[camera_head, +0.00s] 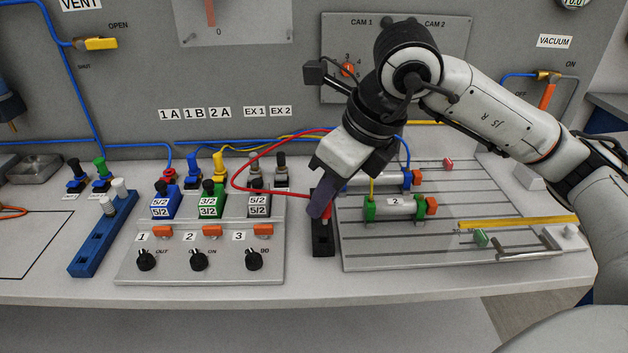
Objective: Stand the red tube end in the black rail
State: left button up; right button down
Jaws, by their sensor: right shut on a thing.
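My right gripper (319,208) points down over the black rail (323,246), with its fingertips at or just above the rail's far part. It is shut on the end of the red tube (233,180); a bit of red shows beside the fingers. The tube loops out to the left, over the valve block, and back behind my gripper. The fingers hide most of the tube end, so I cannot tell whether it touches the rail or sits in a hole. The rail's near part is bare, with a dark hole showing. My left gripper is not in view.
Right of the rail lies a slotted plate (385,254) with a green-ended cylinder (393,208) and a blue-ended one behind it. Left stands the valve block (190,270) with knobs. A blue rail (103,235) with grey plugs stands further left. The table's front edge is clear.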

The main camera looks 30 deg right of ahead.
aim_at(323, 216)
jog(key=shift+w+d+r+m, duration=0.15)
jog(key=shift+w+m, duration=0.15)
jog(key=shift+m, duration=0.2)
jog(key=shift+s+f+b, duration=0.1)
jog(key=shift+f+b, duration=0.55)
jog(key=shift+f, duration=0.15)
jog(key=shift+f+b, duration=0.35)
jog(key=shift+f, duration=0.1)
jog(key=shift+f+b, duration=0.6)
jog(key=shift+f, duration=0.35)
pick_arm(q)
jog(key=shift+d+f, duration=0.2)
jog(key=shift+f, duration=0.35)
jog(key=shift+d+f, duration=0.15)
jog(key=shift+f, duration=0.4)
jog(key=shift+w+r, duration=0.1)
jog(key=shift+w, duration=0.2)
pick_arm(e)
jog(key=shift+r, duration=0.1)
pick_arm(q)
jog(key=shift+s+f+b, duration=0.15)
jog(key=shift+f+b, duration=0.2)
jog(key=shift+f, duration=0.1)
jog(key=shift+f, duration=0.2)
pick_arm(e)
jog(key=shift+f, duration=0.3)
